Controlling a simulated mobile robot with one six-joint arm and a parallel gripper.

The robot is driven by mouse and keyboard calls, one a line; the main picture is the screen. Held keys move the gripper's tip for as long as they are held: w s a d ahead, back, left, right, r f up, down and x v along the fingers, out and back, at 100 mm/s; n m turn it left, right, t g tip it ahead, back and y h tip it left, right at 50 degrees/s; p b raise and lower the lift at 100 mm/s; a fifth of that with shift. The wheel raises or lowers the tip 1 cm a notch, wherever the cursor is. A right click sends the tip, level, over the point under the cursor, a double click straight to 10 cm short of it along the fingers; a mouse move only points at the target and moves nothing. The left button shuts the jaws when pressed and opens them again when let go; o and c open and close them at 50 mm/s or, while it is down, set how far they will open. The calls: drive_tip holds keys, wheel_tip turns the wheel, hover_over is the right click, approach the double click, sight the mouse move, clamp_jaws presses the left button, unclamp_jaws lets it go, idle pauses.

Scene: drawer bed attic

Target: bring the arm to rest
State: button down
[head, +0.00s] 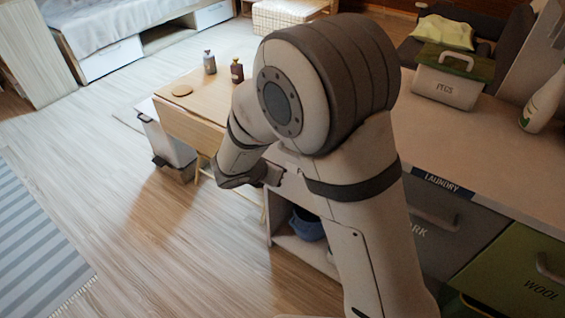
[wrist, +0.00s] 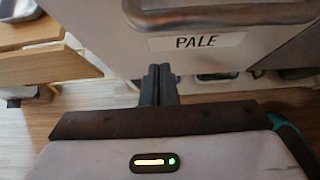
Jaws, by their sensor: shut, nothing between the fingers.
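My gripper (wrist: 158,84) is shut and empty in the wrist view, its two dark fingers pressed together. It points at a pale drawer front (wrist: 205,65) labelled PALE, and its fingertips show just below the label; I cannot tell whether they touch the front. In the head view my arm is bent, with the elbow high in the middle and the forearm reaching down and left. My gripper (head: 272,176) there is partly hidden beside the counter's left end.
A wooden table (head: 218,98) with two small bottles stands left of the arm. A blue tub (head: 307,225) sits on a low shelf. The floor (head: 110,165) at left is clear.

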drive_tip(key=p+v, duration=0.1)
drive_tip(key=v, duration=0.8)
drive_tip(key=shift+r+p, duration=0.15)
drive_tip(key=shift+p, duration=0.25)
drive_tip(key=s+d+r+m+g+p, duration=0.2)
drive_tip(key=d+r+m+g+p, duration=0.15)
drive_tip(key=d+r+m, duration=0.45)
drive_tip(key=s+d+r+m+g+p, duration=0.25)
drive_tip(key=d+r+m+p, duration=0.3)
drive_tip(key=d, duration=0.45)
drive_tip(key=s+d+r+m+y+p, duration=0.4)
drive_tip(key=s+r+m, duration=0.6)
drive_tip(key=m, duration=0.6)
drive_tip(key=shift+d+r+y+p, duration=0.4)
drive_tip(key=shift+d+p, duration=0.6)
drive_tip(key=shift+d, duration=0.55)
